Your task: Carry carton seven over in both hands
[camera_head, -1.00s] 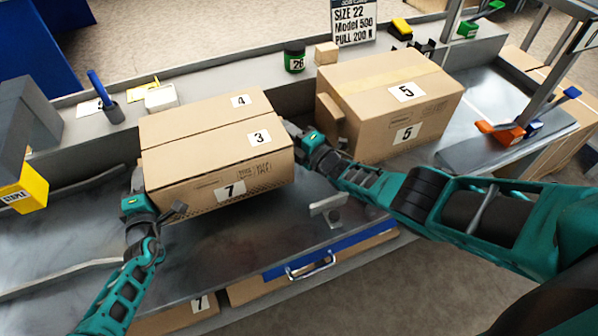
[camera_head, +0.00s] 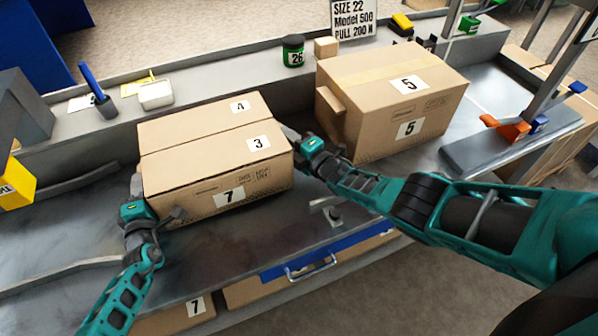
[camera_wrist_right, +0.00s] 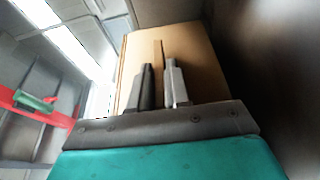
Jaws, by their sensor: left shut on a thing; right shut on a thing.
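Carton seven (camera_head: 215,172) is a brown cardboard box with a 7 on its front and 4 and 3 on its top. It is between my two grippers, roughly level, over the grey bench. My left gripper (camera_head: 138,190) is shut on its left side; the fingertips are mostly hidden. My right gripper (camera_head: 295,138) is shut at its right side. In the right wrist view, the right fingers (camera_wrist_right: 159,82) close on a thin brown strip at the carton's face (camera_wrist_right: 195,60). Whether the carton's underside touches the bench cannot be told.
Carton five (camera_head: 385,105) stands close to the right, just beyond my right gripper. Bare bench (camera_head: 230,240) lies in front, above a blue-fronted drawer (camera_head: 330,252).

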